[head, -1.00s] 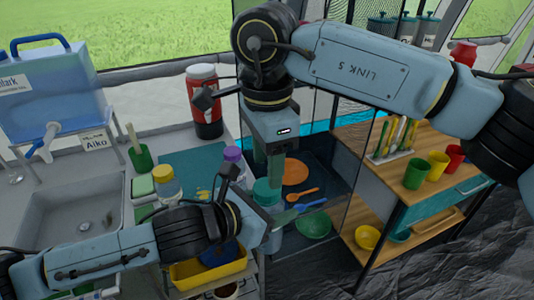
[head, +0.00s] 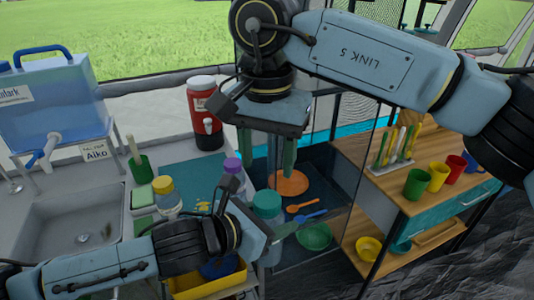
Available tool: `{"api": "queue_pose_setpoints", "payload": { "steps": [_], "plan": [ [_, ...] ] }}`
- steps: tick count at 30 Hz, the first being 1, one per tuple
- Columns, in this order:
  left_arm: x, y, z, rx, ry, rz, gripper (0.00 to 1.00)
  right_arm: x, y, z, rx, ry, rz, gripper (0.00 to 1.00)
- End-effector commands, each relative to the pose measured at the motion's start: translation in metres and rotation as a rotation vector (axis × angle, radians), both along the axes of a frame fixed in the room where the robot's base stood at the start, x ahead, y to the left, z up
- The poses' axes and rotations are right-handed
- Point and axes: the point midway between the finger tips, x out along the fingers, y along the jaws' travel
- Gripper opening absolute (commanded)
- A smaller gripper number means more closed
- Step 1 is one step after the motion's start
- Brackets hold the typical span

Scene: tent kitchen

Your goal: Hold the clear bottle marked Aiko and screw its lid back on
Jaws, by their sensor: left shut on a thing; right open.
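A clear bottle (head: 268,229) with a teal lid (head: 267,203) stands upright at the middle bottom of the head view. The lid sits at the bottle's top; I cannot tell how tightly it is seated. No name on the bottle is readable. My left gripper (head: 270,232) is shut on the bottle, and its body hides part of it. My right gripper (head: 281,160) points down above the lid, slightly to its right. Its two green fingers are spread apart with nothing between them, clear of the lid.
A purple-lidded bottle (head: 232,166) and a yellow-lidded bottle (head: 164,196) stand to the left, near the teal mat (head: 196,172). An Aiko sign (head: 96,152) hangs below the water tank (head: 52,105).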

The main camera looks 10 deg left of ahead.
Motion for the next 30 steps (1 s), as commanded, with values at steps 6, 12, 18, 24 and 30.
{"api": "queue_pose_setpoints", "payload": {
  "steps": [6, 12, 18, 24, 30],
  "plan": [
    [0.000, 0.000, 0.000, -0.001, -0.001, 0.000, 0.00, 0.000, 0.000, -0.014, -0.001, 0.003, -0.001, 0.53],
    [0.000, 0.000, 0.000, -0.001, -0.001, 0.000, 0.00, 0.000, -0.001, -0.046, -0.001, 0.003, -0.001, 0.53],
    [0.000, 0.000, 0.000, -0.001, -0.001, 0.000, 0.00, 0.000, 0.000, -0.071, -0.001, 0.001, -0.002, 0.53],
    [0.000, 0.000, 0.000, -0.001, -0.001, 0.000, 0.00, 0.000, 0.000, -0.080, 0.000, 0.000, -0.002, 0.53],
    [0.000, 0.000, 0.000, -0.001, -0.001, 0.000, 0.00, 0.000, 0.000, -0.080, 0.000, 0.000, -0.002, 0.53]
  ]
}}
